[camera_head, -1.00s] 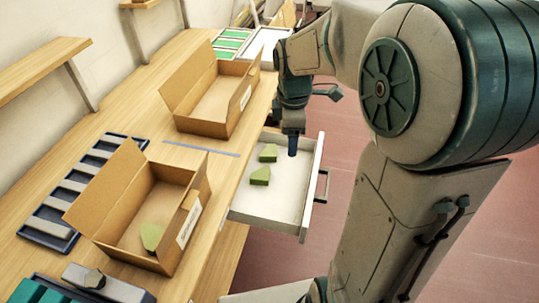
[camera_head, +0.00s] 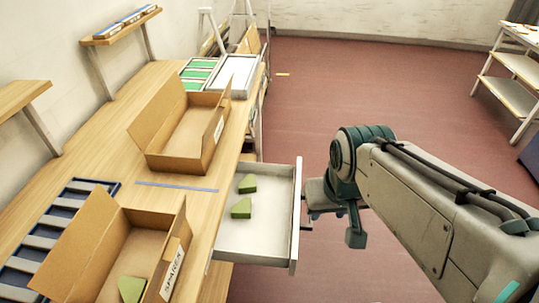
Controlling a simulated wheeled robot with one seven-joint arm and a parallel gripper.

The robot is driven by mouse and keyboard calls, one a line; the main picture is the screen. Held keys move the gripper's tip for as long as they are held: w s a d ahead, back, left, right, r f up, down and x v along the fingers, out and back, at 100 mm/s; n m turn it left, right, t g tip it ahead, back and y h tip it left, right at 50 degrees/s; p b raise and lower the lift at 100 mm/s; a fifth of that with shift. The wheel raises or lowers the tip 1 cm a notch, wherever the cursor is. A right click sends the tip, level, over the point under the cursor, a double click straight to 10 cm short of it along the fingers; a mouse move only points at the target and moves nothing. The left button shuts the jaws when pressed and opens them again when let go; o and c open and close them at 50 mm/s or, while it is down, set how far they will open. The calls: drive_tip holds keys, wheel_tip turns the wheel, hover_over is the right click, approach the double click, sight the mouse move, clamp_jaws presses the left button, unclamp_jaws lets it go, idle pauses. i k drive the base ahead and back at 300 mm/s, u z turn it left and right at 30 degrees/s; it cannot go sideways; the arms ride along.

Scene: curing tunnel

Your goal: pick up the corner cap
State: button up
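Green wedge-like pieces that look like corner caps are in view. Two lie apart in the open white drawer (camera_head: 262,246): a far one (camera_head: 248,184) and a near one (camera_head: 241,208). A third green piece (camera_head: 131,289) lies inside the near cardboard box marked SPARES (camera_head: 172,270). My gripper (camera_head: 322,196) is at the drawer's right, beside its front panel and handle, away from the green pieces. Its fingers are small and partly hidden by my wrist, so I cannot tell whether they are open.
A second open cardboard box (camera_head: 176,162) stands farther along the wooden bench (camera_head: 120,150). A blue rack (camera_head: 63,213) with grey bars lies at the left. A tray with green pieces (camera_head: 199,73) is at the back. The red floor right of the drawer is open.

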sight(248, 184)
drive_tip(key=z, duration=1.35)
drive_tip(key=i, duration=2.15)
drive_tip(key=u, duration=3.4)
drive_tip(key=i, duration=0.55)
